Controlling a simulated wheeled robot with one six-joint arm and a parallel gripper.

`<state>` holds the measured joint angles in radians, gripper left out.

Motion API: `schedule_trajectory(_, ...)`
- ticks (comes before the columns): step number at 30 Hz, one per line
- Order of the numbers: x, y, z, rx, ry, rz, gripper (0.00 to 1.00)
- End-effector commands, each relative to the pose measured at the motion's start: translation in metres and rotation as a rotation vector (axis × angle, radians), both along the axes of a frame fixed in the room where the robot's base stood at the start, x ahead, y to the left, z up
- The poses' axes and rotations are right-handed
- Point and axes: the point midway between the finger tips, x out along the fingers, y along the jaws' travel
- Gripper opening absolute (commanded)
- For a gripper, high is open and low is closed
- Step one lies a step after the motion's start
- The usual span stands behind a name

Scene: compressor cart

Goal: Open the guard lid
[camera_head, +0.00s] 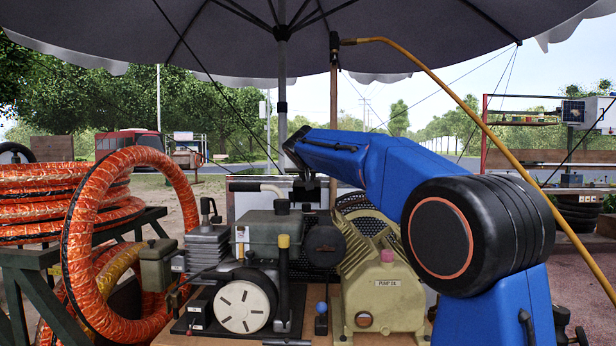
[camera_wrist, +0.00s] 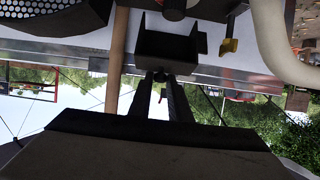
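A black perforated guard (camera_head: 370,221) shows behind the cream pump, partly hidden by the pump and my arm. A perforated black part also shows at the upper left edge of the wrist view (camera_wrist: 22,18). I cannot make out which part is the lid, or whether it is open. My gripper (camera_head: 307,190) is above the engine, near the upright pole, small and dark in the head view. In the wrist view its two dark fingers (camera_wrist: 161,80) point toward a dark U-shaped bracket (camera_wrist: 170,46). Whether they touch or hold anything is unclear.
The cream pump (camera_head: 385,285) and grey engine (camera_head: 270,235) crowd the cart. Orange hose coils (camera_head: 125,225) stand at the left. A bamboo pole (camera_head: 333,115) rises close to my gripper, and an umbrella (camera_head: 380,25) spreads overhead. A pale curved pipe (camera_wrist: 272,40) lies right in the wrist view.

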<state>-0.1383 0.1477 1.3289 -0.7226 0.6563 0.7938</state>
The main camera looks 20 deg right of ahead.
Motion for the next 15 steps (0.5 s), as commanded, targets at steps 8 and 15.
schedule_trajectory(8,0.0009,-0.0002,-0.0025,0.0,0.003,-0.001,0.33)
schedule_trajectory(15,-0.0082,0.0027,0.0026,0.0,0.002,0.0,0.33)
